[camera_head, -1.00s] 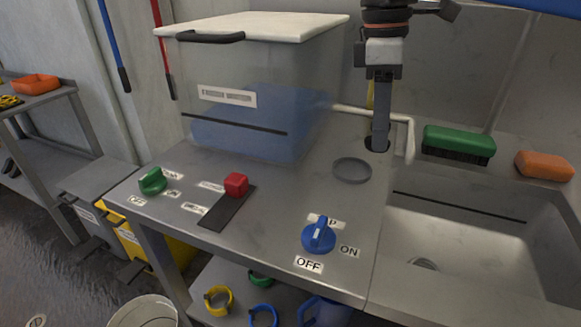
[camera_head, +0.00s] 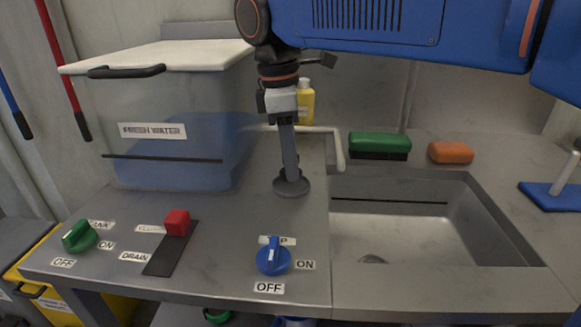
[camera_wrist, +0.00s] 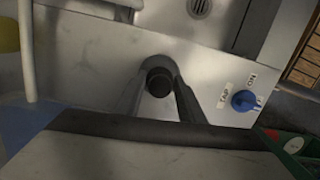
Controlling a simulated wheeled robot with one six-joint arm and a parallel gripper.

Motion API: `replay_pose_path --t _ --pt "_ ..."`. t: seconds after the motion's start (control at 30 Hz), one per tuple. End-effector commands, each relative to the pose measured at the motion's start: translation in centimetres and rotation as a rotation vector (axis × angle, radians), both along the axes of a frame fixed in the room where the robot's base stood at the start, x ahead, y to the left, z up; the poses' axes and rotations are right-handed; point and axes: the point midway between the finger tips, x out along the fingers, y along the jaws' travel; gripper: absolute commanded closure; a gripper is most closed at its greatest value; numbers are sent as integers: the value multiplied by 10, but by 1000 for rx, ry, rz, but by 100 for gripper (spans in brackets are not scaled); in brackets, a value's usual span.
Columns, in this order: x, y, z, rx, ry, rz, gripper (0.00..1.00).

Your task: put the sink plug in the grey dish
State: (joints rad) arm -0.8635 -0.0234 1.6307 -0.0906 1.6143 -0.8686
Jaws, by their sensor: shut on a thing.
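My gripper (camera_head: 290,172) points straight down over the grey dish (camera_head: 299,191) on the steel counter. In the wrist view its two fingers (camera_wrist: 158,88) are shut on the sink plug (camera_wrist: 159,81), a small dark round piece. In the head view the plug is a dark shape at the fingertips, partly hidden by them. The dish also shows in the wrist view (camera_wrist: 157,61), its rim around the plug and partly covered by the fingers. The plug is at or just above the dish; I cannot tell whether it touches the bottom.
The fresh water tank (camera_head: 180,115) stands behind left. A white tap pipe (camera_head: 338,150) and the sink basin (camera_head: 400,235) lie to the right. A blue knob (camera_head: 273,257), red lever (camera_head: 177,222) and green knob (camera_head: 79,236) are in front. A green brush (camera_head: 379,144) and orange sponge (camera_head: 450,153) lie behind the sink.

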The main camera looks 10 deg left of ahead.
Motion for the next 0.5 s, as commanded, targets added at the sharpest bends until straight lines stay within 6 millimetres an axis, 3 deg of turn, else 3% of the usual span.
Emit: replay_pose_path --t 0.17,0.5 --pt "0 0 -21 0 0 0 86" --pt "0 0 -23 0 0 0 86"
